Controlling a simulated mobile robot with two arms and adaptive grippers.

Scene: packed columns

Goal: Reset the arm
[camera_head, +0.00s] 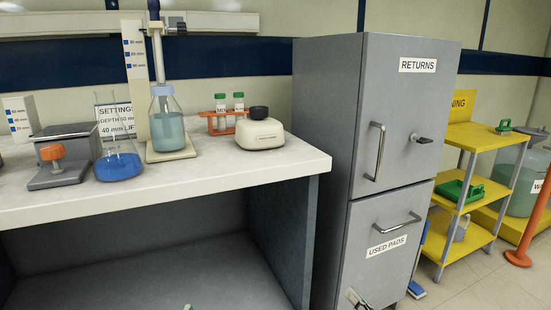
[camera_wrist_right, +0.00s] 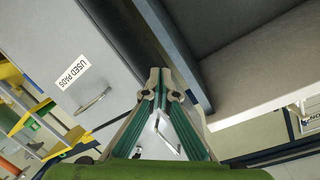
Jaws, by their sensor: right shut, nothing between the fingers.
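My right gripper (camera_head: 357,298) shows at the bottom edge of the head view, in front of the lower part of the grey cabinet. In the right wrist view my right gripper (camera_wrist_right: 163,85) has its fingers together at the tips, with nothing between them. A small greenish tip (camera_head: 187,307) at the bottom edge of the head view, below the bench, may be my left gripper; too little shows to tell its state.
The grey cabinet (camera_head: 330,130), labelled RETURNS and USED PADS, has protruding handles. The white bench (camera_head: 230,175) left of it bears a blue flask (camera_head: 119,165), a bottle (camera_head: 167,125), a vial rack (camera_head: 214,122) and a beige device (camera_head: 260,135). A yellow shelf (camera_head: 478,137) stands right.

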